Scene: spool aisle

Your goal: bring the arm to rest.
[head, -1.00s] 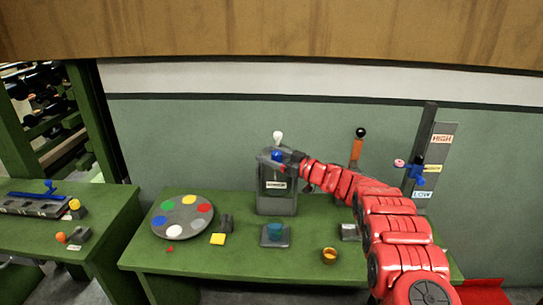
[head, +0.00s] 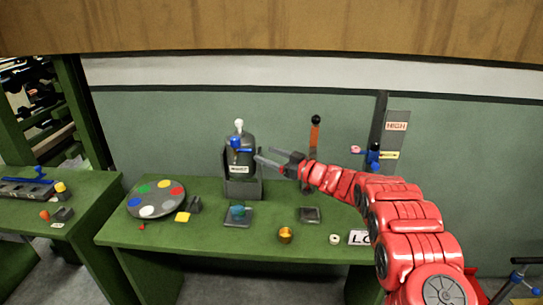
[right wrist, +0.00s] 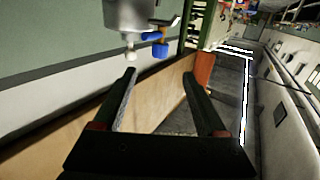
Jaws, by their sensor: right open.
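My right gripper (head: 264,157) is open and empty. It is in the air just right of a dark grey dispenser (head: 240,188) with a blue lever (head: 236,144) and a white knob (head: 239,124) on top. The fingers point left at the dispenser, and a gap seems to show between them. In the right wrist view, the spread jaws (right wrist: 160,88) have nothing between them; the blue lever (right wrist: 160,47) is beyond the fingertips. The red right arm reaches in from the lower right. My left gripper is not in view.
The green table (head: 190,236) holds a disc with coloured spots (head: 155,200), a teal cup (head: 238,211) on a grey pad, and an orange cup (head: 285,235). Behind my arm stand an orange-handled lever (head: 314,135) and a panel marked HIGH (head: 396,126). Another green table (head: 85,205) is at left.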

